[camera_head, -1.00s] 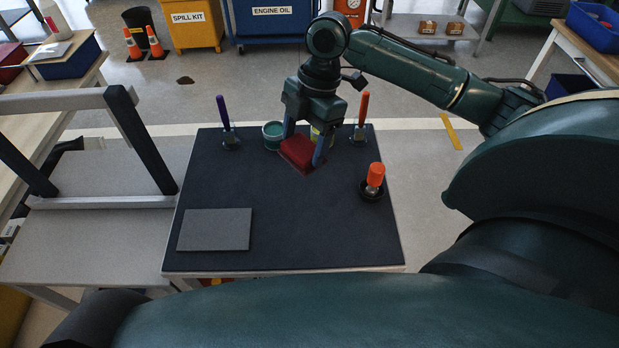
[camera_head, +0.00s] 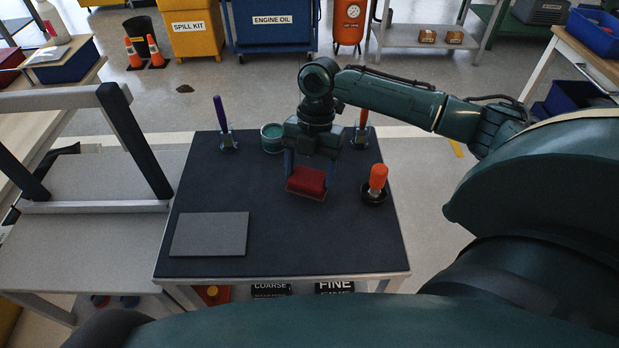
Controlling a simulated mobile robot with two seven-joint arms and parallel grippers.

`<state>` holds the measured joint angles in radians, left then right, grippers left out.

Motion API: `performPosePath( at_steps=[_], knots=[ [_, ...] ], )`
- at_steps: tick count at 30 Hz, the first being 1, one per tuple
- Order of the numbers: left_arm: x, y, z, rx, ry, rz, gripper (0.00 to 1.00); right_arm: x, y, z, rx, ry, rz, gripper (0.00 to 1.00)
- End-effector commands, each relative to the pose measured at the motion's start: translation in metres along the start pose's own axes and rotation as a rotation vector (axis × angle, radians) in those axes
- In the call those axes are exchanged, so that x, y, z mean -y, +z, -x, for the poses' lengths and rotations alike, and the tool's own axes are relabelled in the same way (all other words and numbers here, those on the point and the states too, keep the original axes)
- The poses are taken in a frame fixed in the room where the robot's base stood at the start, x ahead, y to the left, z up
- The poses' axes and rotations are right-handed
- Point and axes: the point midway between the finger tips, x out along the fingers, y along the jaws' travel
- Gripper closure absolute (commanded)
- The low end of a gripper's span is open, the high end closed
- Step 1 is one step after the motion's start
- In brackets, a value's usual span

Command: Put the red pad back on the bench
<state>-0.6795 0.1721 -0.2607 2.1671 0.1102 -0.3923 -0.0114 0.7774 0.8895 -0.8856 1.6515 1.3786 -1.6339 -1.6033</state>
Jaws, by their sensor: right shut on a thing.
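The red pad (camera_head: 307,181) is a small red block with a thin edge along its bottom. My right gripper (camera_head: 306,176) is shut on it, a blue finger at each side, above the middle of the dark bench top (camera_head: 300,240). I cannot tell how high it is above the surface. My left gripper is not in view.
A grey flat plate (camera_head: 209,234) lies front left on the bench. A purple-handled tool (camera_head: 220,113), a teal tin (camera_head: 271,137) and an orange-handled tool (camera_head: 364,116) stand at the back. An orange-topped item in a black cup (camera_head: 376,181) stands right. The front right is clear.

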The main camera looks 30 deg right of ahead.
Motion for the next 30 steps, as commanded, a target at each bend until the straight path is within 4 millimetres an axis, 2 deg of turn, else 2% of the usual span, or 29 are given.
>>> performPosePath(
  at_steps=[1,4,15,16,18,24,30],
  knots=[
    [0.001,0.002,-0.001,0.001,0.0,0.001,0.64,0.001,0.003,-0.011,-0.003,-0.003,-0.001,0.53],
    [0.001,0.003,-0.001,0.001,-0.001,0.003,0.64,0.0,0.006,-0.023,-0.001,-0.001,-0.001,0.53],
    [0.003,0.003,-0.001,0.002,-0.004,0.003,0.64,0.0,0.007,-0.027,-0.001,0.0,-0.001,0.53],
    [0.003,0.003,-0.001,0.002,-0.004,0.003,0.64,0.0,0.007,-0.027,0.0,0.0,-0.001,0.3],
    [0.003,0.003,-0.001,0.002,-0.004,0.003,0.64,0.0,0.007,-0.027,0.0,0.0,-0.001,0.24],
    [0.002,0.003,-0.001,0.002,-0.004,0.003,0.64,0.0,0.007,-0.027,0.0,0.0,0.0,0.1],
    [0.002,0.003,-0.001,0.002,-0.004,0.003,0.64,0.0,0.007,-0.026,0.0,0.0,0.0,0.1]
  ],
)
